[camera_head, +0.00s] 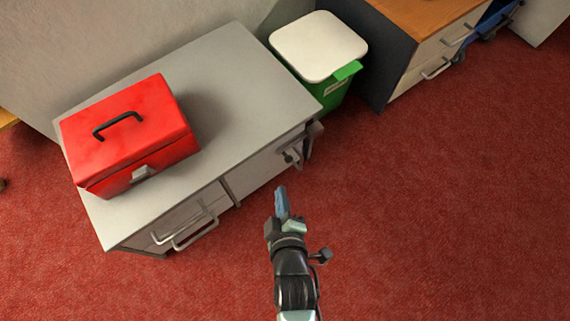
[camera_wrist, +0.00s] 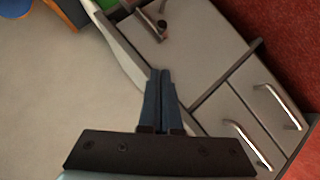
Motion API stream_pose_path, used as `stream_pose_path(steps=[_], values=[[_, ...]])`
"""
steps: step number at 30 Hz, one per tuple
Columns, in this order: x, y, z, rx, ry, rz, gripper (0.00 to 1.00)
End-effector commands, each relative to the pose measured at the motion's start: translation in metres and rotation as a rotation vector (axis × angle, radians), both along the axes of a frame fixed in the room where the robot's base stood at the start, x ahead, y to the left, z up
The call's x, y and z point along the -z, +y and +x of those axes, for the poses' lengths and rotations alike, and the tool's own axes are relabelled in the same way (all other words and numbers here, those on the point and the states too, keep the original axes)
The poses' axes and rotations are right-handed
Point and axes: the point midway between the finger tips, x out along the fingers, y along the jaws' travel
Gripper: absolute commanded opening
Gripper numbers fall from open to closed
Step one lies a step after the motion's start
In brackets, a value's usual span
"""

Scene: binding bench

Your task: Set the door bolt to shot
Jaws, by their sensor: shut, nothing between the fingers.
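The door bolt (camera_head: 291,156) is a small dark fitting on the cabinet door (camera_head: 262,172), near the right end of the grey cabinet's front. It also shows at the top of the wrist view (camera_wrist: 157,24), as a dark knob or handle on a plate. It is too small to tell whether the bolt is shot or drawn. My gripper (camera_head: 281,190) is in front of the cabinet, just below the bolt in the head view. Its blue fingers are together and empty in the wrist view (camera_wrist: 160,72), pointing toward the bolt and apart from it.
A red toolbox (camera_head: 130,135) with a black handle stands on the grey cabinet top (camera_head: 245,70). Drawers with bar handles (camera_head: 194,232) are left of the door. A green bin (camera_head: 335,92) with a white lid stands beyond the right end. Red carpet in front is clear.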

Motion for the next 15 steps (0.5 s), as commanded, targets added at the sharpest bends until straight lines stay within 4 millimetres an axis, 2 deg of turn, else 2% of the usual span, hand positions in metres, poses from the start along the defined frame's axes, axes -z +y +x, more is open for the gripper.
stream_pose_path(steps=[5,8,15], values=[[0.003,0.001,0.004,0.000,-0.001,0.001,0.00],[0.010,0.002,0.014,0.001,-0.003,0.002,0.00],[0.036,0.006,0.055,0.002,-0.004,0.003,0.00]])
